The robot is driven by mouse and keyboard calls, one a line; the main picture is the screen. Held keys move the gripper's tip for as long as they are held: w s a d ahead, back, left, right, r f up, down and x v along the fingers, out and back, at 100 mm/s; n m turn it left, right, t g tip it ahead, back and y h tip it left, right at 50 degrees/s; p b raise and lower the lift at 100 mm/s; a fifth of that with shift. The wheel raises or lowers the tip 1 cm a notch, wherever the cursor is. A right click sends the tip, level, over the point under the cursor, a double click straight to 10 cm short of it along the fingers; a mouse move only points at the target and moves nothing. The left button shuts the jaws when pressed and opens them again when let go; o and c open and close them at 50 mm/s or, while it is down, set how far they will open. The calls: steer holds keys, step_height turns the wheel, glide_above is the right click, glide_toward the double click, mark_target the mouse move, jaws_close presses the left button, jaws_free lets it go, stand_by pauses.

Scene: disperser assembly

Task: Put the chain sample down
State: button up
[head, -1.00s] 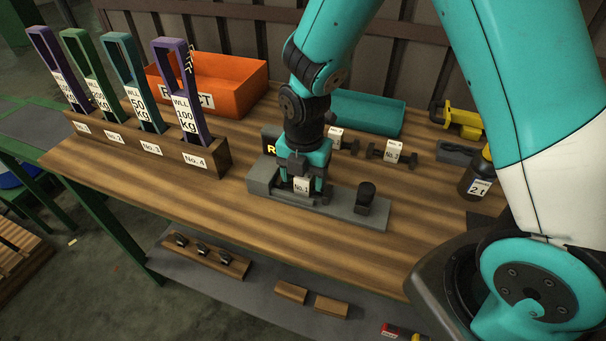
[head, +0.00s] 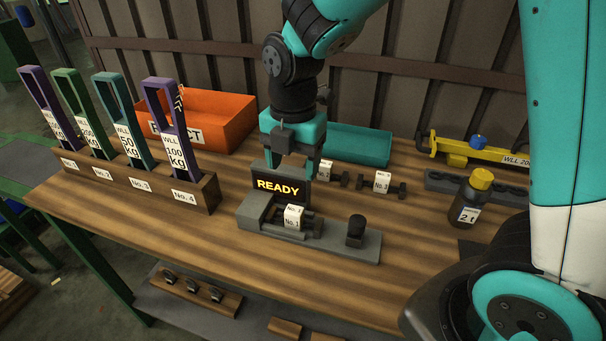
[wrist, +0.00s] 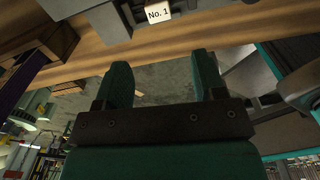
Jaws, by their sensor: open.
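The chain sample (head: 293,217), a small piece with a white tag marked No. 1, sits in the grey test fixture (head: 340,244) on the wooden bench. Its tag also shows at the top of the wrist view (wrist: 158,13). My gripper (head: 299,176) is open and empty above and behind the sample, apart from it. In the wrist view its two green fingers (wrist: 160,85) are spread with nothing between them. A display reading READY (head: 279,186) stands behind the fixture.
Two tagged samples (head: 382,184) lie behind the fixture to the right. An orange reject bin (head: 215,128) and a teal tray (head: 360,146) stand at the back. A rack with tall tagged slings (head: 150,178) is left. A dark bottle (head: 467,205) is right.

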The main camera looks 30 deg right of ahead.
steer(key=s+a+r+m+y, duration=0.2)
steer(key=s+r+m, duration=0.1)
steer(key=s+m, duration=0.5)
steer(key=s+a+r+m+y, duration=0.2)
steer(key=s+r+m, duration=0.2)
steer(key=s+m, duration=0.5)
steer(key=shift+s+a+r+m, duration=0.2)
steer(key=shift+a+r+m, duration=0.1)
steer(key=shift+m, duration=0.7)
